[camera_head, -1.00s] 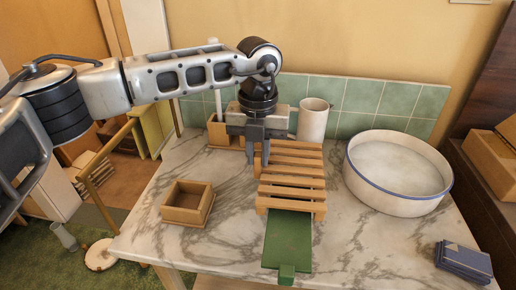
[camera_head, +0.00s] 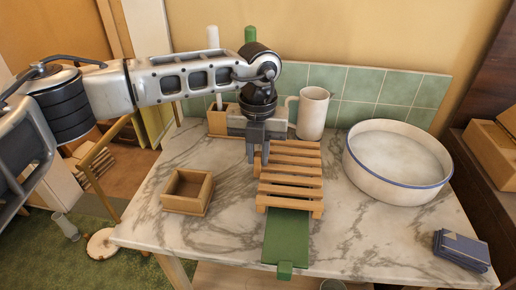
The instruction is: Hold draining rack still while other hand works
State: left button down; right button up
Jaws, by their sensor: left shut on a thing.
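The draining rack (camera_head: 290,180) is a slatted wooden rack on the marble-topped table, in the middle of the head view. My left gripper (camera_head: 257,158) comes down at the rack's far left edge, with its fingers pointing down. It is shut on the rack's left side there; the exact contact is partly hidden by the fingers. A green board or tray (camera_head: 287,238) sticks out from under the rack's near end. My right gripper is not in view.
A white basin (camera_head: 398,165) with a blue rim stands right of the rack. A small wooden box (camera_head: 188,192) lies left. A white mug (camera_head: 312,113) and wooden holder (camera_head: 217,121) stand behind. Dark blue packet (camera_head: 462,250) is front right. Marble (camera_head: 365,235) is clear front right.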

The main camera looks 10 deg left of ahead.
pick_arm(q)
jog(key=shift+f, duration=1.55)
jog(key=c, duration=1.6)
grip_release()
jog(key=shift+r, duration=0.1)
grip_shut()
